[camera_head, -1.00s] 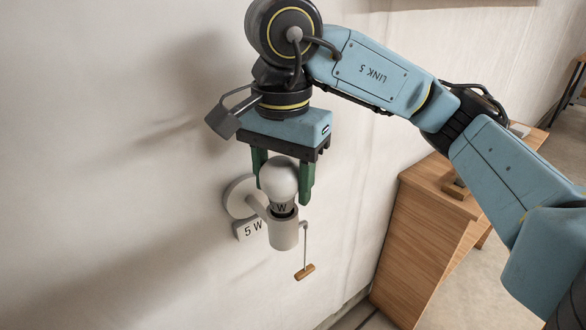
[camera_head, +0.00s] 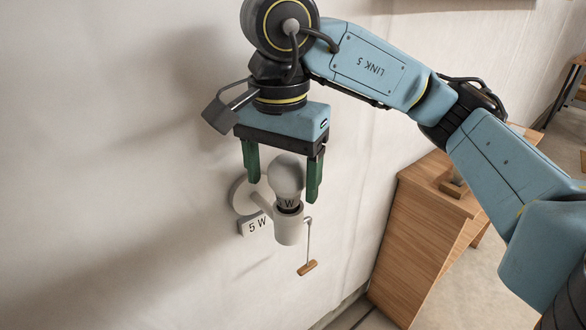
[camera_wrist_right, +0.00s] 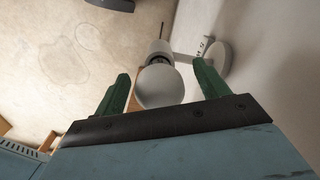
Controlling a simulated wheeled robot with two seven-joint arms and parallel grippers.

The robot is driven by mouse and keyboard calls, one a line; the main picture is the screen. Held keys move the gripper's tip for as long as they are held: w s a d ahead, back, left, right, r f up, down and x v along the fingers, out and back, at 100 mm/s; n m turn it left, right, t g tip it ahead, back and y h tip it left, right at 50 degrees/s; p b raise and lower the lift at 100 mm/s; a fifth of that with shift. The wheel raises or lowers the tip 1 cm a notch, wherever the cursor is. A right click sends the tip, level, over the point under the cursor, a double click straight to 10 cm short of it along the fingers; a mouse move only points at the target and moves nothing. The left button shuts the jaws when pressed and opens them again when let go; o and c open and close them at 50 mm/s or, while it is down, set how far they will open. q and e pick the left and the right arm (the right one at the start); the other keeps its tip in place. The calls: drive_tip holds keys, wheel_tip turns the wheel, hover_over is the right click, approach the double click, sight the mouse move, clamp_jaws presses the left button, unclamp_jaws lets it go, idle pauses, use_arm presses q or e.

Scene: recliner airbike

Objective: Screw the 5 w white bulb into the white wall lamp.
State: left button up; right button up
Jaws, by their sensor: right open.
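The white bulb (camera_head: 287,176) stands upright with its base in the socket of the white wall lamp (camera_head: 289,226). How deep its base sits I cannot tell. A "5 W" label (camera_head: 257,226) is on the wall beside the lamp. My right gripper (camera_head: 283,184) is open, with one green finger on each side of the bulb and gaps between fingers and glass. In the right wrist view the bulb (camera_wrist_right: 160,87) lies between the spread fingers, with the lamp (camera_wrist_right: 219,55) beyond it. My left gripper is not in view.
A pull cord with a wooden handle (camera_head: 307,268) hangs from the lamp on its right. A wooden cabinet (camera_head: 411,241) stands against the wall at the right. The wall left of the lamp is clear.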

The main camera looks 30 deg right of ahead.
drive_tip(key=shift+a+r+p, duration=0.25)
drive_tip(key=shift+r+p, duration=0.05)
drive_tip(key=shift+r, duration=0.4)
drive_tip(key=shift+d+p, duration=0.2)
drive_tip(key=shift+p, duration=0.1)
drive_tip(key=shift+r, duration=0.1)
drive_tip(key=shift+a, duration=0.1)
